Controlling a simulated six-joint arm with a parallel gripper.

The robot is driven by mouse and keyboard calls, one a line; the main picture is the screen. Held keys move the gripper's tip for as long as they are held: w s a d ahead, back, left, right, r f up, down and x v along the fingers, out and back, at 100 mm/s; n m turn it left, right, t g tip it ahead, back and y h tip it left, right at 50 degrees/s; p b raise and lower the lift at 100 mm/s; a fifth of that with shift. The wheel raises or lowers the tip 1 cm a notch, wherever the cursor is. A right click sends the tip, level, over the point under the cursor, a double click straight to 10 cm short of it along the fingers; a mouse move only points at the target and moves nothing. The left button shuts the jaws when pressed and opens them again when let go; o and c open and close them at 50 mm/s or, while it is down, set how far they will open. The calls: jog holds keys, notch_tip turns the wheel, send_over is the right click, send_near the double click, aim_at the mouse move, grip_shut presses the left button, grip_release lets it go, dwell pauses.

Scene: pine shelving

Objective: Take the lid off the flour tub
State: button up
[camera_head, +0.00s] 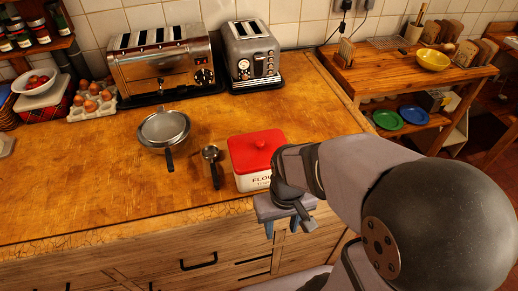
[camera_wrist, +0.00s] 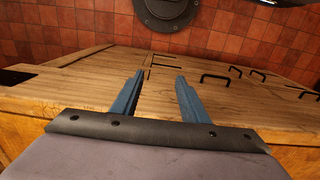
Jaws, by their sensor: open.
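The flour tub (camera_head: 246,183) stands upright near the front edge of the worktop in the head view. It has a white body with lettering partly hidden by my arm. My gripper (camera_head: 282,229) is open and empty, in front of the worktop's edge and lower right of the tub, apart from the lid. In the wrist view its two blue fingers (camera_wrist: 159,78) stand apart with nothing between them; neither tub nor lid shows there.
Left of the tub lie a metal scoop (camera_head: 211,164) and a sieve (camera_head: 164,129). Two toasters (camera_head: 162,70) (camera_head: 251,52) stand at the back. An egg tray (camera_head: 92,103) is at the left. Drawer fronts (camera_head: 185,265) are below my gripper. The worktop's left front is clear.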

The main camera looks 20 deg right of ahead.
notch_tip(320, 180, up, 4)
jog(key=a+p, duration=0.1)
jog(key=p, duration=0.4)
jog(key=m+t+h+p, duration=0.1)
jog(key=m+t+p, duration=0.2)
jog(key=p, duration=0.3)
send_near(260, 142)
jog(key=shift+f+m, duration=0.45)
jog(key=shift+m, duration=0.35)
jog(key=shift+f, duration=0.1)
jog(key=shift+x, duration=1)
jog(key=shift+f+p, duration=0.1)
jog(key=shift+p, duration=0.2)
jog(key=shift+p+x, duration=0.95)
jog(key=shift+x, duration=1.55)
jog(key=shift+w, duration=0.15)
